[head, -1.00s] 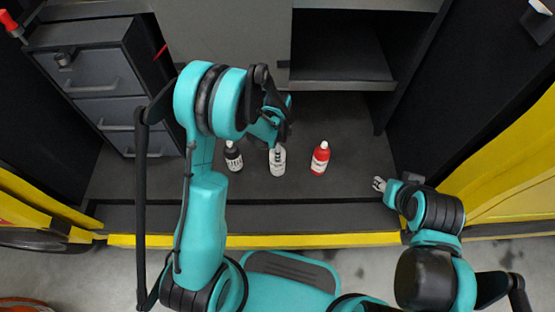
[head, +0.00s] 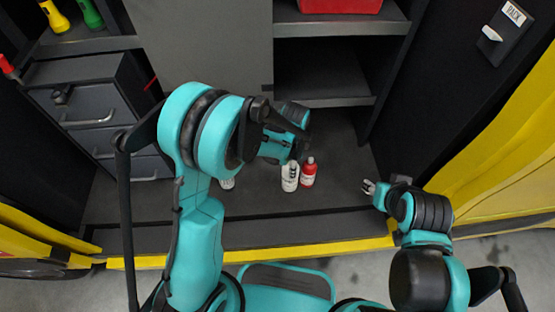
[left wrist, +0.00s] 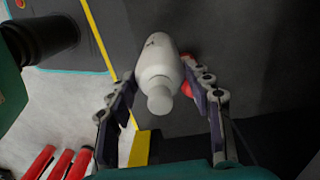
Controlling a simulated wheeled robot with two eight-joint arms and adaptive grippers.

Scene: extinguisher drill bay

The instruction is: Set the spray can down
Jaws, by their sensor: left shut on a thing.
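The white spray can (head: 290,181) is upright in my left gripper (head: 292,164), over the dark bay floor. The left wrist view looks down on its rounded top and white cap (left wrist: 159,78), with a finger on each side. I cannot tell whether its base touches the floor. The red bottle (head: 308,175) stands just right of it, and a bit of red shows behind a finger in the left wrist view. My right gripper (head: 368,187) is empty near the bay's right front, its small fingertips apart.
Another bottle (head: 227,183) stands to the left, mostly hidden behind my left arm. Grey drawers (head: 98,115) are at the left and an open shelf (head: 322,100) at the back. A yellow edge (head: 350,245) runs along the front. The floor right of the red bottle is clear.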

